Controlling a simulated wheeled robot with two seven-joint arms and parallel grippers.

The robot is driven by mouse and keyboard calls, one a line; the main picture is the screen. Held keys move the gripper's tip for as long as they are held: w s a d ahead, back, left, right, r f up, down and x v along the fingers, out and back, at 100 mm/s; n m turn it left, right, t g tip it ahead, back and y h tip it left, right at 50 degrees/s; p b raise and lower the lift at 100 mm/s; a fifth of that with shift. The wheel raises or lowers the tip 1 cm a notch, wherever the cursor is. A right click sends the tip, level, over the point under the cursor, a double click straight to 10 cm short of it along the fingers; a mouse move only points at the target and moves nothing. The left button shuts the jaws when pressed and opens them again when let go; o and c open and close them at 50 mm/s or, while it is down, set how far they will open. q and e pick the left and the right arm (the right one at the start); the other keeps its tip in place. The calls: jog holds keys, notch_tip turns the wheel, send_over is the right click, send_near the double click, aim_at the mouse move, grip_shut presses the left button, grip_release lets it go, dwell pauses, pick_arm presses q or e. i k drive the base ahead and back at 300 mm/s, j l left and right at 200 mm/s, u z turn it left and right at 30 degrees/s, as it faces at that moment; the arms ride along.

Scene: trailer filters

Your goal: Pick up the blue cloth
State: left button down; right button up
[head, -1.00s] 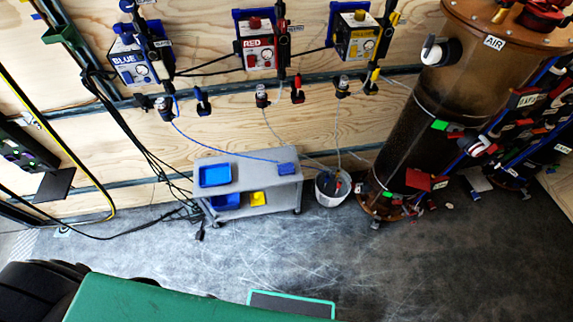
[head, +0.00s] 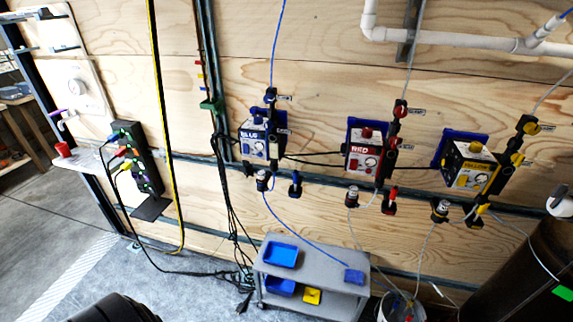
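A small blue piece that looks like the blue cloth (head: 354,276) lies on the right end of the top of a grey cart (head: 318,268). It is too small to make out its folds. A thin blue tube passes down to it from the wall. Neither of my grippers is in view.
A blue tray (head: 281,255) sits on the cart's top left, with a blue bin (head: 281,287) and a yellow item (head: 312,296) below. A white bucket (head: 398,308) stands right of the cart, then a dark tank (head: 525,275). Cables hang left. Floor (head: 190,290) in front-left is clear.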

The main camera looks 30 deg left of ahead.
aim_at(353, 277)
jog(key=i+j, duration=0.1)
jog(key=j, duration=0.3)
jog(key=i+j, duration=0.15)
jog(key=j, duration=0.25)
jog(key=i+j, duration=0.1)
jog(key=j, duration=0.3)
jog(key=z, duration=0.45)
jog(key=j+z, duration=0.15)
jog(key=z, duration=0.3)
jog(key=j+z, duration=0.1)
jog(key=z, duration=0.8)
